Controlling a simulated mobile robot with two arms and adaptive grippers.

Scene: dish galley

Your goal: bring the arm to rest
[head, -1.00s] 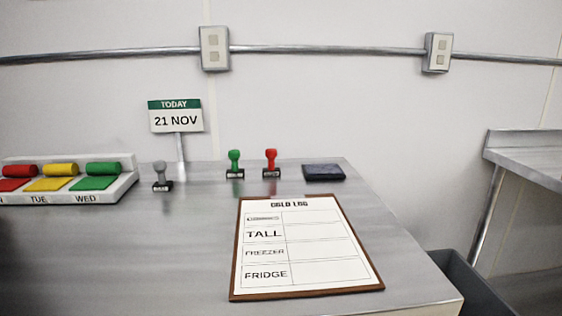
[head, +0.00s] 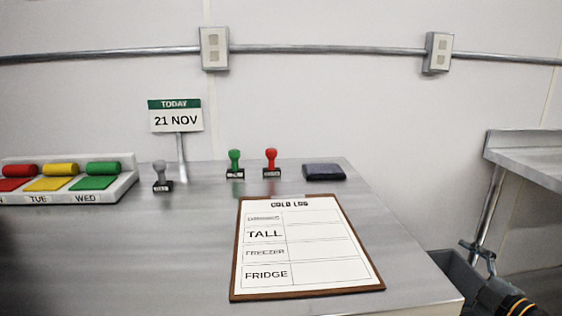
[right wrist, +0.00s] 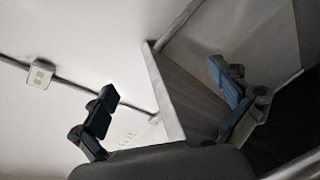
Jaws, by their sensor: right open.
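My right gripper (head: 478,248) is at the lower right of the head view, beyond the right edge of the steel table and in front of the grey bin. Its fingers point up and away. In the right wrist view its two blue-padded fingers (right wrist: 164,82) stand wide apart, with nothing between them. My left gripper is not in view.
A clipboard (head: 304,293) lies on the steel table (head: 150,270). Green (head: 235,160) and red (head: 270,158) stamps, a grey stamp (head: 161,172) and a dark pad (head: 324,172) stand behind it. A grey bin (head: 446,268) and another steel counter (head: 530,150) are at right.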

